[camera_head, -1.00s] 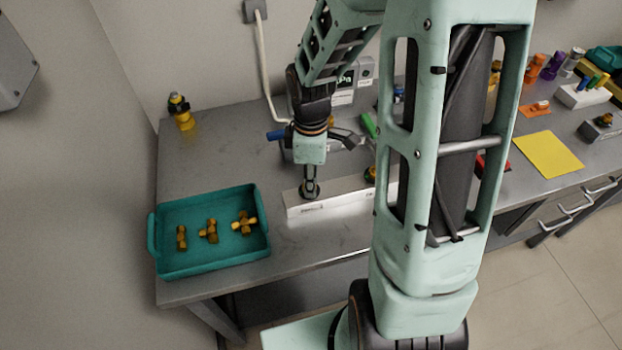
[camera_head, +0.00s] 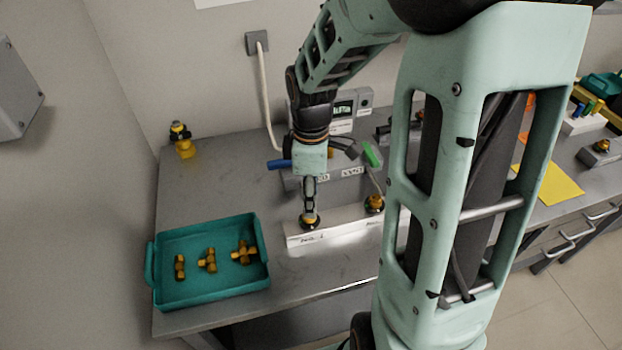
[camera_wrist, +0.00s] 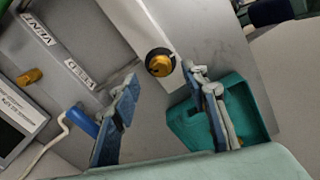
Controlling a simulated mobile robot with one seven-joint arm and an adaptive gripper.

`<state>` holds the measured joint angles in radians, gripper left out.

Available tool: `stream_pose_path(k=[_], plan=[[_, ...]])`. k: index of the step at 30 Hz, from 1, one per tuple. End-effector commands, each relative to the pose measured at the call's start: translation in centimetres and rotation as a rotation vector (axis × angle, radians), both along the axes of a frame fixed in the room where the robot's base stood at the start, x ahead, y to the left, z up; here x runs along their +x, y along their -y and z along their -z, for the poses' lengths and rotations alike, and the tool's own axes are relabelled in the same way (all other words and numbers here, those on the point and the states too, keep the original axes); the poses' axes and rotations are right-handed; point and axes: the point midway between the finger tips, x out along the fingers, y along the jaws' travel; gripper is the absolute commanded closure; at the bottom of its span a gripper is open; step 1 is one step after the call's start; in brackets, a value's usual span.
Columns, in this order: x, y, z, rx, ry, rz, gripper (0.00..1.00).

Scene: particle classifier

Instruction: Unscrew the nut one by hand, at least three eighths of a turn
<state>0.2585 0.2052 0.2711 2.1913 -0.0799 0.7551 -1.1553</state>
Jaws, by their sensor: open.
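A brass nut (camera_head: 309,221) with a dark base sits on the left end of the white block (camera_head: 340,233). A second brass nut (camera_head: 374,203) sits farther right on the same block. The writing on the block is too small to read for sure. My gripper (camera_head: 309,209) points down just above the left nut. In the wrist view my open gripper (camera_wrist: 160,78) has its fingers spread wide, with the round brass nut (camera_wrist: 160,64) between and beyond the tips. Nothing is held. Whether the fingers touch the nut cannot be told.
A teal tray (camera_head: 205,299) with brass fittings stands at the left front of the table. Behind the block is a grey device with a blue handle (camera_head: 279,164) and a green one (camera_head: 372,154). A yellow fitting (camera_head: 183,145) stands at the back left. Bare tabletop (camera_head: 215,190) lies between.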

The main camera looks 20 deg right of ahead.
Motion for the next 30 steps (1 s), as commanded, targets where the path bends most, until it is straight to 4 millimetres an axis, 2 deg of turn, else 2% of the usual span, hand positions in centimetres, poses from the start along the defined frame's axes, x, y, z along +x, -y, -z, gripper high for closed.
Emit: stream_pose_path(k=[3, 10, 15, 27, 30], plan=[[0.1, 0.0, -2.7, -0.002, 0.005, -0.001, 0.59], [-0.1, 0.0, -5.9, -0.001, -0.001, -0.002, 0.59], [-0.1, 0.0, -6.6, 0.001, -0.003, -0.002, 0.59], [-0.1, 0.0, -6.5, 0.001, -0.002, -0.001, 0.59], [0.9, 0.4, -6.7, -0.011, 0.026, -0.001, 0.59]])
